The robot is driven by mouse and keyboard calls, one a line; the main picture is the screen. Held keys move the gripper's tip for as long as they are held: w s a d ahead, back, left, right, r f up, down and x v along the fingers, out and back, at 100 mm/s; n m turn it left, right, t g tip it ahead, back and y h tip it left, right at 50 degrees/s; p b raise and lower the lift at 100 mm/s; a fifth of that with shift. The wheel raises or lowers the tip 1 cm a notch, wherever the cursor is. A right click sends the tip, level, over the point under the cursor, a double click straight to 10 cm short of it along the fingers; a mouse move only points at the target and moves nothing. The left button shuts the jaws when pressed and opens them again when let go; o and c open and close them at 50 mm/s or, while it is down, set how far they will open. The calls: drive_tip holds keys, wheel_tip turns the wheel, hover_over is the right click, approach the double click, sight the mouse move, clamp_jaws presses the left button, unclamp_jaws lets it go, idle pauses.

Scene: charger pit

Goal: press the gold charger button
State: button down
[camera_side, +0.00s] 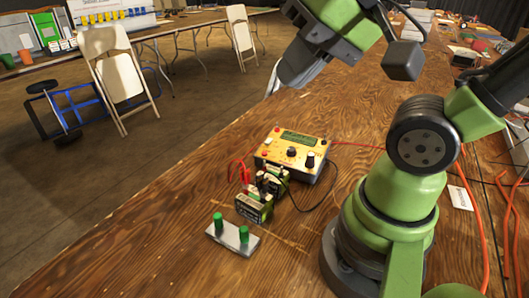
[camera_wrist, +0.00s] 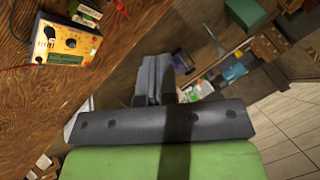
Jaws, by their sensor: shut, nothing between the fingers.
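The yellow charger (camera_side: 290,157) sits on the wooden table, with a green display, dark knobs and small red parts on its face.
Green-and-black batteries (camera_side: 254,207) with red and black leads stand in front of the charger. A grey plate with two green posts (camera_side: 232,238) lies nearer the camera. An orange cable (camera_side: 474,212) runs along the right. The table's left side is clear.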

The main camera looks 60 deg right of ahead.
drive_tip(key=w+d+f+m+g+y, duration=0.1)
drive_tip(key=w+f+m, duration=0.1)
drive_tip(key=w+m, duration=0.5)
drive_tip(key=m+t, duration=0.2)
drive_tip(key=m, duration=2.2)
hover_over(264, 153)
drive_tip(key=a, duration=0.2)
wheel_tip(264, 153, down, 14)
drive_tip(key=shift+d, duration=0.25)
drive_tip(key=shift+d+f, duration=0.25)
drive_tip(key=shift+f, duration=1.2)
drive_tip(key=shift+d+f, duration=0.3)
drive_tip(key=shift+f, duration=1.1)
drive_tip(key=shift+d+f, duration=0.25)
drive_tip(key=shift+f, duration=1.2)
drive_tip(key=shift+f, duration=0.1)
drive_tip(key=shift+f, duration=0.3)
